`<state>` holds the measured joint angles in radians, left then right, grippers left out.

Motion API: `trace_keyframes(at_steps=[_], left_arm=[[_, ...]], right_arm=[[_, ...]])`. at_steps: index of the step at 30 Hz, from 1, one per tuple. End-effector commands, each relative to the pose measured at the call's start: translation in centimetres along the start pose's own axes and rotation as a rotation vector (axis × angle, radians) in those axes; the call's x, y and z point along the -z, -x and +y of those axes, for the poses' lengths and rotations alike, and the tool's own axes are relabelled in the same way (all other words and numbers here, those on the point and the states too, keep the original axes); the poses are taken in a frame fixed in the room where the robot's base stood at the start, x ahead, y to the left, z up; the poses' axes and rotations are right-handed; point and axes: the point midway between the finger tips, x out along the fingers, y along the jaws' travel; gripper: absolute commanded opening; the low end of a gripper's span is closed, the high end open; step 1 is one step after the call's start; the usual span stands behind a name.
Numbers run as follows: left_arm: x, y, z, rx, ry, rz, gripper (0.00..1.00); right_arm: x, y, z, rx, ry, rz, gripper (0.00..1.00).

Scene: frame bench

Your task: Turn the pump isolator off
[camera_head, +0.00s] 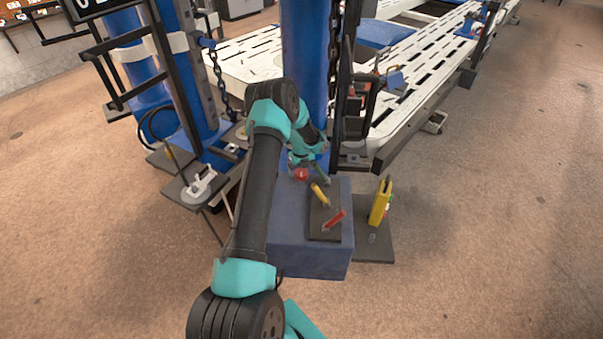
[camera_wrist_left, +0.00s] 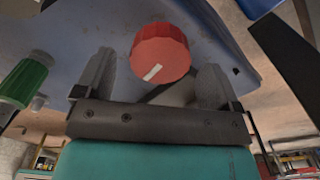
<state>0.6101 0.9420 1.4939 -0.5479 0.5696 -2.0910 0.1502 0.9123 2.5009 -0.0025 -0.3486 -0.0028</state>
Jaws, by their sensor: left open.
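A red round knob (camera_head: 301,174) with a white mark on its face sits on the blue box (camera_head: 285,225). It shows large in the left wrist view (camera_wrist_left: 162,50), its white mark slanted. My left gripper (camera_head: 311,170) is open at the knob, with one finger on each side of it in the wrist view; I cannot tell whether they touch it. A yellow-handled lever (camera_head: 320,194) and a red-handled lever (camera_head: 335,218) stand tilted on a dark plate on the box. No label shows which control is the pump isolator. My right gripper is not in view.
A yellow device (camera_head: 380,202) stands on a dark plate right of the box. A green knob (camera_wrist_left: 28,80) shows at left in the wrist view. A blue post (camera_head: 304,55) and hanging chain (camera_head: 333,70) rise behind the box. The floor at right is clear.

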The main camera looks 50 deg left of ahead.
Motion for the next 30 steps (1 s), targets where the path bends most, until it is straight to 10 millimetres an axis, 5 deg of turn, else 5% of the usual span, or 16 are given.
trace_keyframes(at_steps=[6, 16, 30], left_arm=[[0.0, -2.1, 0.0, -0.001, -0.002, 0.0, 0.89], [0.0, -2.4, 0.0, 0.0, -0.001, -0.001, 0.89], [0.0, -2.3, 0.0, 0.0, -0.001, -0.001, 0.43]], right_arm=[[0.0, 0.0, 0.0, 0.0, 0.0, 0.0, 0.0], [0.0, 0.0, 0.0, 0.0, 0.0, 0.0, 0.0], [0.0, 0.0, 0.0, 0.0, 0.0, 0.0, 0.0]])
